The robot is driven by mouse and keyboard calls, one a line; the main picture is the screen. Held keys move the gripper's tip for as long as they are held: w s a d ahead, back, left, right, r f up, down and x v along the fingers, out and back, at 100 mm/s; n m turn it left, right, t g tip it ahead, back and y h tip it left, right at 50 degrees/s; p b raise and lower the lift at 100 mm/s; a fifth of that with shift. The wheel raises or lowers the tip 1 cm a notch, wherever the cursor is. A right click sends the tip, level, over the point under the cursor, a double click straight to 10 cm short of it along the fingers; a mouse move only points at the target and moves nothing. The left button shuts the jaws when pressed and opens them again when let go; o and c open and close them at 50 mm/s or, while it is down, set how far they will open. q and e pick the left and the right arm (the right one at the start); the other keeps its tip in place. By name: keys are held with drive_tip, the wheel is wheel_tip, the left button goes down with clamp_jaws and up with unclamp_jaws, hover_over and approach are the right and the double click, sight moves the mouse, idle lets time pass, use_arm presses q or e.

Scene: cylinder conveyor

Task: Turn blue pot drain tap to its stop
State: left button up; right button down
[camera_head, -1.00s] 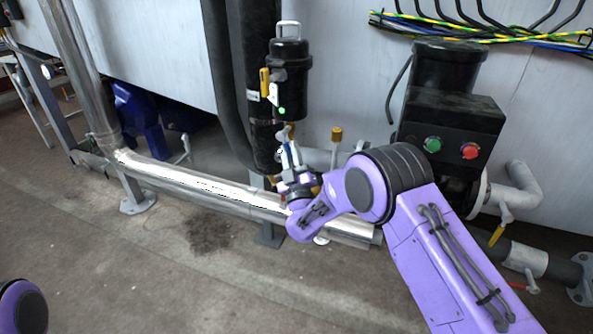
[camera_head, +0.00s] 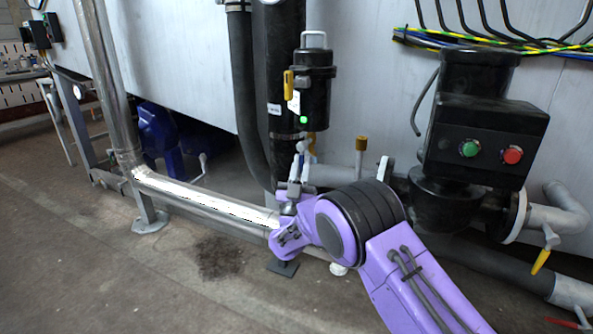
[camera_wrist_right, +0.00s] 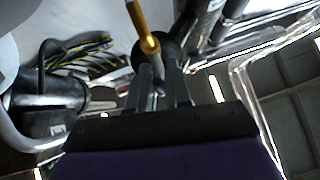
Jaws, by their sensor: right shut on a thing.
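My right gripper (camera_head: 301,157) points up under the black pot (camera_head: 313,98), which has a top handle, a yellow lever (camera_head: 288,82) and a lit green lamp. Its fingers are close together on the small drain tap there. The wrist view shows the right gripper (camera_wrist_right: 161,88) with a slim grey tap part (camera_wrist_right: 158,82) between the fingers, mostly in shadow. A brass-yellow piece (camera_wrist_right: 144,28) rises just beyond the fingertips. The only blue bodies (camera_head: 157,135) stand far left under the tank. My left gripper is out of view.
A shiny pipe (camera_head: 200,198) runs low in front of the tank. A black hose (camera_head: 246,100) hangs left of the pot. A black box (camera_head: 485,142) with green and red buttons stands right of my arm. A brass-topped stem (camera_head: 361,145) stands between them. The floor in front is open.

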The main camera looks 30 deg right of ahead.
idle(0.3)
drive_tip(key=c, duration=1.1)
unclamp_jaws()
drive_tip(key=shift+a+r, duration=0.1)
drive_tip(key=shift+c, duration=0.2)
drive_tip(key=p+v, duration=0.1)
drive_tip(key=v, duration=0.9)
drive_tip(key=shift+s+f, duration=0.2)
drive_tip(key=shift+f, duration=0.1)
drive_tip(key=shift+a, duration=0.1)
